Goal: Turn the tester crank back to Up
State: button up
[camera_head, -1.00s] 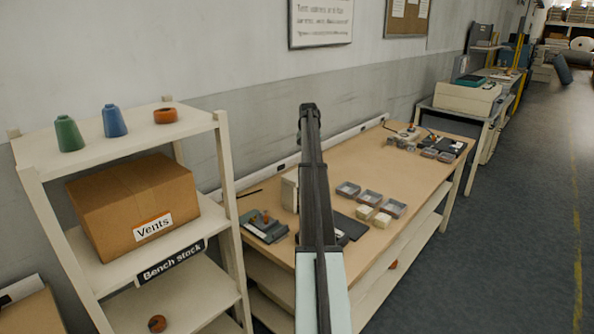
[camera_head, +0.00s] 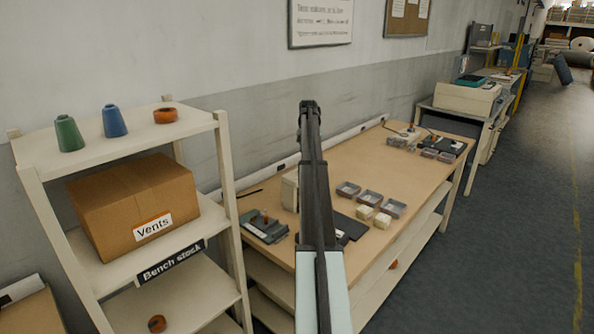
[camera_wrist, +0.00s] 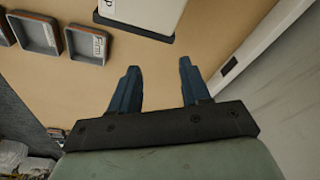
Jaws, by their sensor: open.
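My gripper (camera_wrist: 159,67) shows in the wrist view with its two blue fingers apart and nothing between them. It is above the bare tan bench top. A pale panel with a dark edge (camera_wrist: 145,14) lies beyond the fingertips, cut off by the top of the view; a letter "p" shows on it. In the head view, a dark grey device with an orange knob (camera_head: 265,226) is at the bench's near left end. I cannot tell which thing is the tester, and I make out no crank or its position. My arm hides part of the bench middle.
The bench (camera_head: 362,160) has grey trays (camera_head: 370,197), pale blocks (camera_head: 381,219) and a farther group of devices (camera_head: 408,137). Trays also show in the wrist view (camera_wrist: 88,45). A shelf (camera_head: 100,158) with a Vents box (camera_head: 110,205) stands left. Bench top between trays and wall is mostly clear.

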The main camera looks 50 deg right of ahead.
jog(key=shift+w+d+v, duration=0.1)
jog(key=shift+d+v, duration=0.05)
jog(key=shift+v, duration=0.8)
jog(key=shift+w+d+v, duration=0.1)
jog(key=shift+d+v, duration=0.1)
jog(key=shift+v, duration=0.8)
jog(key=shift+w+d+v, duration=0.1)
jog(key=shift+d+v, duration=0.05)
jog(key=shift+v, duration=0.8)
